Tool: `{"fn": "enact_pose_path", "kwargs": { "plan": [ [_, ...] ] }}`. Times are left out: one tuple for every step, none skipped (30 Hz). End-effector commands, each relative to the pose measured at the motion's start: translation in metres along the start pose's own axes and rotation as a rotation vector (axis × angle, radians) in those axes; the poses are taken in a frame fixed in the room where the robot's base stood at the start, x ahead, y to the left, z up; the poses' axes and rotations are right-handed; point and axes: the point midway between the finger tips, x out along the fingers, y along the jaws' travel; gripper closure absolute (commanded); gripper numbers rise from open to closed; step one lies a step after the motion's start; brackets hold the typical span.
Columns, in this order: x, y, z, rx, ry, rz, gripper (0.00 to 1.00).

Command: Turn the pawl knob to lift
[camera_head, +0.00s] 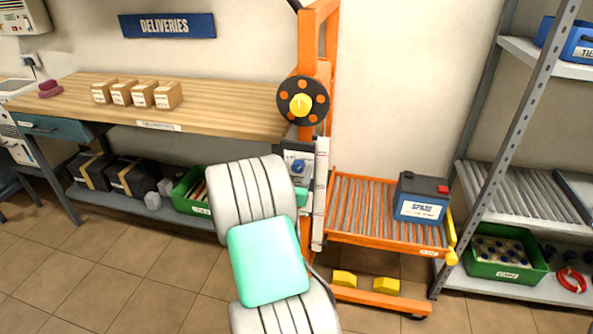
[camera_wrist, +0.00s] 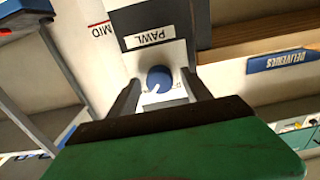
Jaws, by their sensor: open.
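The pawl knob (camera_wrist: 160,78) is a round blue dial on a white plate, below a label reading PAWL that appears upside down in the wrist view. A pale pointer mark on it points to the lower left there; the small lettering beside it is too small to read. The knob also shows in the head view (camera_head: 298,167), on the orange lift's post. My gripper (camera_wrist: 164,84) is open, with one dark finger on each side of the knob. I cannot tell whether the fingers touch it. In the head view my arm largely hides the gripper.
The orange lift carries a roller deck (camera_head: 372,212) with a blue-labelled SPARE battery (camera_head: 421,198). A black handwheel (camera_head: 302,101) sits above the knob. A wooden bench (camera_head: 220,105) stands left, a grey shelf rack (camera_head: 517,112) right. Floor is free at front left.

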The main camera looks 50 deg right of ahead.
Motion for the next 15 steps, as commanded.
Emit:
{"fn": "enact_pose_path", "kwargs": {
  "plan": [
    [-0.0002, -0.0001, 0.0001, 0.000, 0.000, 0.000, 0.44],
    [-0.0002, -0.0001, 0.0001, 0.000, 0.000, 0.000, 0.46],
    [-0.0002, -0.0001, 0.0001, 0.000, 0.000, 0.000, 0.49],
    [-0.0003, -0.0001, 0.0001, 0.000, 0.000, 0.000, 0.52],
    [-0.0003, -0.0001, 0.0001, 0.000, 0.000, 0.000, 0.54],
    [-0.0003, -0.0002, 0.0000, 0.000, 0.000, 0.000, 0.57],
    [-0.0003, -0.0002, 0.0000, 0.000, 0.000, 0.000, 0.60],
    [-0.0004, -0.0002, 0.0000, 0.000, 0.000, 0.000, 0.62],
    [-0.0004, -0.0002, 0.0000, 0.000, 0.000, 0.000, 0.66],
    [-0.0004, -0.0002, 0.0000, 0.000, 0.000, 0.000, 0.68],
    [-0.0004, -0.0002, 0.0000, 0.001, 0.000, 0.000, 0.71],
    [-0.0004, -0.0003, -0.0001, 0.001, 0.000, 0.000, 0.74],
    [-0.0004, -0.0004, -0.0001, 0.001, 0.000, 0.000, 0.76],
    [-0.0005, -0.0004, -0.0001, 0.001, 0.000, -0.001, 0.79],
    [-0.0005, -0.0005, -0.0001, 0.001, 0.000, -0.001, 0.82]
  ]
}}
